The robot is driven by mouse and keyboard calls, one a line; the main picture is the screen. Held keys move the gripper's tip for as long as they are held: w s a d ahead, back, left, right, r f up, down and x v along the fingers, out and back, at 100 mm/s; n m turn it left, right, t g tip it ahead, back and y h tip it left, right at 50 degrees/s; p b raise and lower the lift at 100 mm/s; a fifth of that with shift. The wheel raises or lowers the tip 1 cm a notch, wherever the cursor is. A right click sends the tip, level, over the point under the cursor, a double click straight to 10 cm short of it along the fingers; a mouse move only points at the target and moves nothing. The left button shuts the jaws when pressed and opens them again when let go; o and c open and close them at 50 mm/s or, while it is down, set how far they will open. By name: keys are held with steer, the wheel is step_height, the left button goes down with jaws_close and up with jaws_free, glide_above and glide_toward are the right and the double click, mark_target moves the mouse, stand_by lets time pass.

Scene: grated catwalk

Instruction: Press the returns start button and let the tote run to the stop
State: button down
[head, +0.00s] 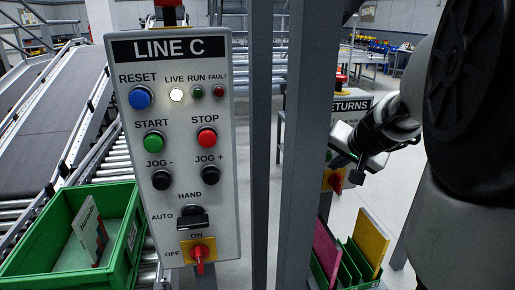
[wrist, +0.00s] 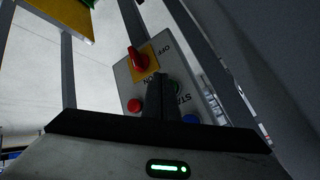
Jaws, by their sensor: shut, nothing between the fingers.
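The returns panel (head: 345,107) is a grey box behind the post, partly hidden by the post and my arm. My gripper (head: 354,168) is in front of its lower half. In the wrist view the panel (wrist: 125,78) appears upside down, with a red button (wrist: 135,105), a blue button (wrist: 190,119) and a red switch (wrist: 138,60) on a yellow plate. The green start button (wrist: 175,86) is partly hidden by my shut, empty fingers (wrist: 161,78). I cannot tell whether they touch it. A green tote (head: 128,237) holding a box stands on rollers at left.
A similar LINE C panel (head: 185,215) stands close in front, with its own green start button (head: 154,143) and a lit white lamp (head: 177,95). Grey posts (head: 310,130) stand between it and my arm. A green rack (head: 358,262) with pink and yellow sheets is below my gripper.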

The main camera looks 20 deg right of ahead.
steer(key=shift+w, duration=0.15)
stand_by(0.7)
steer(key=shift+w, duration=0.3)
steer(key=shift+w, duration=0.8)
stand_by(0.8)
steer(key=shift+s+d, duration=0.1)
steer(key=shift+s+b, duration=0.55)
steer(key=shift+s, duration=0.6)
